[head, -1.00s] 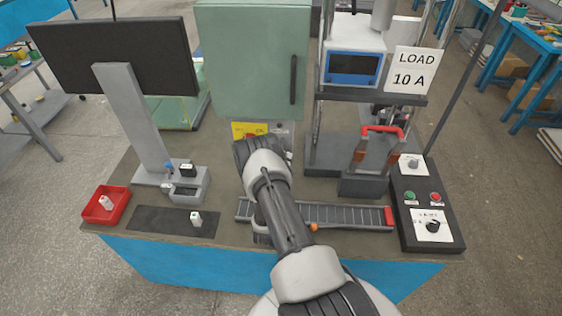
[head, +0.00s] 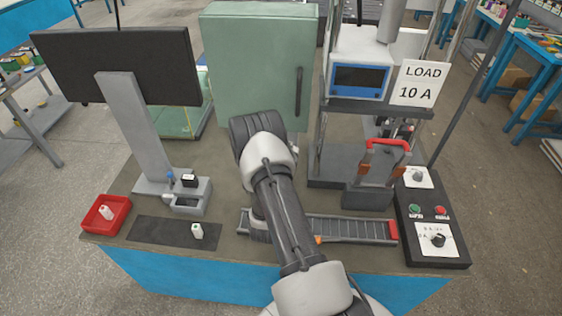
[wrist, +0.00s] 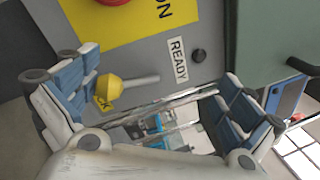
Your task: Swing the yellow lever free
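The yellow lever (wrist: 109,88) shows in the wrist view as a round yellow knob on a pale stem that points right, towards a grey panel. It lies between the two fingers of my gripper (wrist: 155,80), close beside the left finger; I cannot tell if they touch. My gripper is open, with a wide gap between its blue-grey fingers and nothing clamped. In the head view my arm hides the lever and the gripper's fingers, in front of the green cabinet (head: 255,60).
A yellow sign (wrist: 130,25), a READY label (wrist: 178,58) and a black button (wrist: 198,55) are close by. In the head view, a red-handled device (head: 385,165) and a control box (head: 430,225) stand right; a monitor (head: 120,65) and red tray (head: 106,214) are left.

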